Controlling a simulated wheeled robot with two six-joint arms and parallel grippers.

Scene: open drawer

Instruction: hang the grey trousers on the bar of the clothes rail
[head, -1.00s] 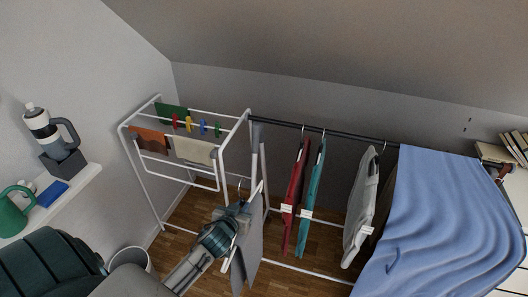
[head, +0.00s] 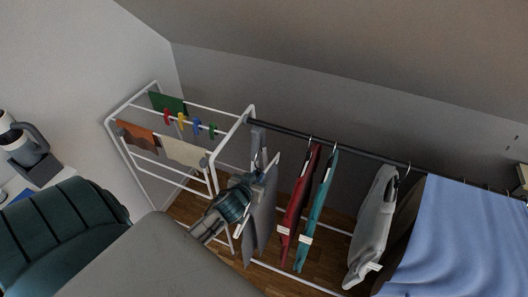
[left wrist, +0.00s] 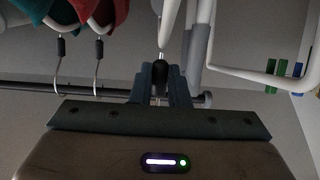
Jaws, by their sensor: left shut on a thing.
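The grey trousers (head: 264,218) hang from a white hanger (head: 271,167) in the head view, beside the left end of the rail. My left gripper (head: 250,184) is shut on the hanger near its hook. In the left wrist view the gripper (left wrist: 162,84) holds the dark sleeve (left wrist: 160,72) below the metal hook. The dark bar (head: 345,147) of the clothes rail runs right from the white drying rack. It also shows behind the gripper in the left wrist view (left wrist: 30,88). I cannot tell whether the hook touches the bar. My right gripper is out of view.
A red garment (head: 297,205), a teal garment (head: 318,212) and a light grey garment (head: 372,228) hang further right on the bar, then a blue cloth (head: 455,235). The white drying rack (head: 211,165) with cloths and pegs stands left. A green armchair (head: 60,235) is in front.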

